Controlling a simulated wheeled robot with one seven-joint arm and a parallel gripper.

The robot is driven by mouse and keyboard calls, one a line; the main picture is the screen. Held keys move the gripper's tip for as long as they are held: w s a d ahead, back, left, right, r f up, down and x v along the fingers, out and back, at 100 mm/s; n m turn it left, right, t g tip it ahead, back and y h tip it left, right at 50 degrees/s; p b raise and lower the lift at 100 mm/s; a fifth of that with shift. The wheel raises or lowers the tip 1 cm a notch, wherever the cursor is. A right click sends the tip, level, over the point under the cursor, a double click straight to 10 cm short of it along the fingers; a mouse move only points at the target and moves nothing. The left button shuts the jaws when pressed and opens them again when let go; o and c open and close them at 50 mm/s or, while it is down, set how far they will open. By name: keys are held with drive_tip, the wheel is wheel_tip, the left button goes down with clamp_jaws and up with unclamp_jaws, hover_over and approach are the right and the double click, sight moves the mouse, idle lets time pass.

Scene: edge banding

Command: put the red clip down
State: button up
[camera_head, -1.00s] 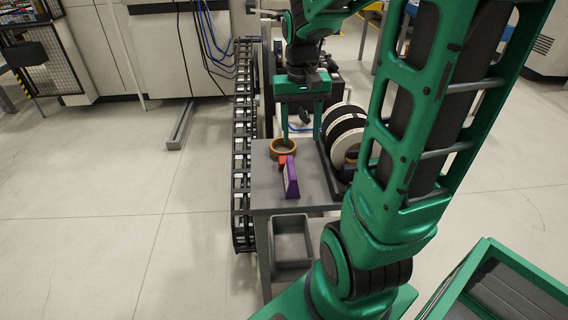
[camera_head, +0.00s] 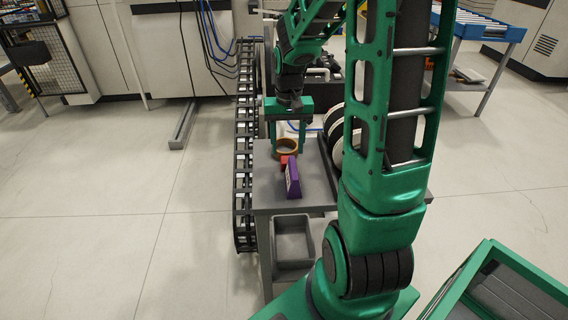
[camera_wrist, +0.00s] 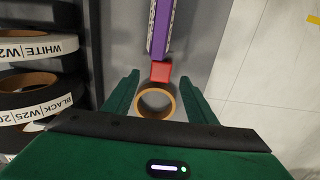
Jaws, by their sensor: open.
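The red clip (camera_head: 288,161) is a small red block on the grey table (camera_head: 264,185). It lies between a tan ring-shaped roll (camera_head: 287,145) and a purple box (camera_head: 293,180). In the wrist view the red clip (camera_wrist: 160,71) is just beyond the roll (camera_wrist: 156,103), against the near end of the purple box (camera_wrist: 161,30). My gripper (camera_head: 287,138) is open, with its green fingers on either side of the roll. In the wrist view my gripper (camera_wrist: 158,97) shows clear gaps between both fingers and the roll. The clip is not between the fingertips.
Large labelled reels (camera_wrist: 38,83) stand close on the left in the wrist view. A black ladder-like rack (camera_head: 244,150) stands left of the table, and a grey bin (camera_head: 293,242) is below the tabletop. The floor to the left is clear.

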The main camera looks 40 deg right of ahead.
sight(287, 159)
drive_tip(key=shift+w+f, duration=0.1)
drive_tip(key=shift+f, duration=1.9)
drive_tip(key=shift+c, duration=0.7)
drive_tip(key=c, duration=1.1)
